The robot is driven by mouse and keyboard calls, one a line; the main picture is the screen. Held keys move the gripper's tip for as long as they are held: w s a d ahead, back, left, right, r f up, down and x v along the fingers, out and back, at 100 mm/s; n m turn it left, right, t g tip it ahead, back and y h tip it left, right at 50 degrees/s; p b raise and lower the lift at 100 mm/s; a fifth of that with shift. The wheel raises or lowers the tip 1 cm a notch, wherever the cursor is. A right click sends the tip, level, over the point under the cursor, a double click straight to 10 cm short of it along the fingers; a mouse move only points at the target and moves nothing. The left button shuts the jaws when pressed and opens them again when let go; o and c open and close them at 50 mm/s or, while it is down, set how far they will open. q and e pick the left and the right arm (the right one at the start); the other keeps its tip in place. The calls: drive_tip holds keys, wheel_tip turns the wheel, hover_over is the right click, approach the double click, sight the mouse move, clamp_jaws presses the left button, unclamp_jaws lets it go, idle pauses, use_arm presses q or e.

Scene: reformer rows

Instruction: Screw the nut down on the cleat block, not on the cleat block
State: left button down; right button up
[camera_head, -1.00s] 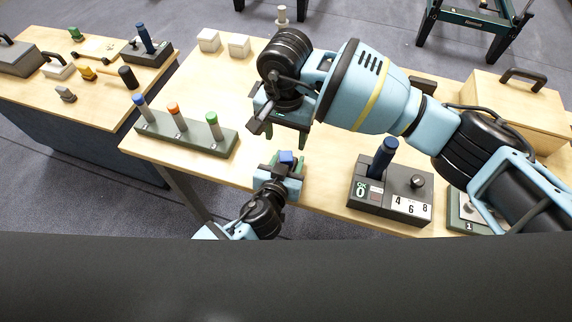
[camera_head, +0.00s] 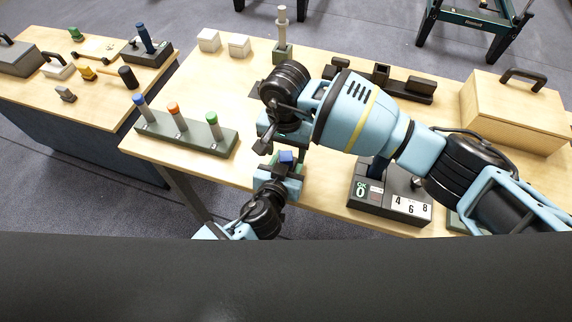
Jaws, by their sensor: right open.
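My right gripper (camera_head: 280,142) is open and points down just beyond my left gripper (camera_head: 284,172). A small blue piece (camera_head: 286,156) shows at the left gripper's fingers, with green (camera_head: 301,160) beside it. I cannot tell whether the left fingers are shut on it, or whether the blue piece is the nut. The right hand hides part of this spot. A dark block with raised parts (camera_head: 420,87) lies at the back, partly behind my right arm. I cannot tell which thing is the cleat block.
A green rack (camera_head: 165,137) with blue, orange and green-topped pegs stands at the left. A pale post on a green base (camera_head: 282,50) and two white blocks (camera_head: 239,46) stand at the back. A wooden box (camera_head: 510,115) and a dark counter box (camera_head: 365,208) are at the right.

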drive_tip(key=shift+f, duration=0.95)
drive_tip(key=c, duration=1.1)
drive_tip(key=shift+o, duration=0.2)
drive_tip(key=m, duration=0.6)
drive_tip(key=shift+m, duration=0.3)
drive_tip(key=o, duration=1.1)
drive_tip(key=shift+r, duration=0.15)
drive_tip(key=shift+r, duration=2.15)
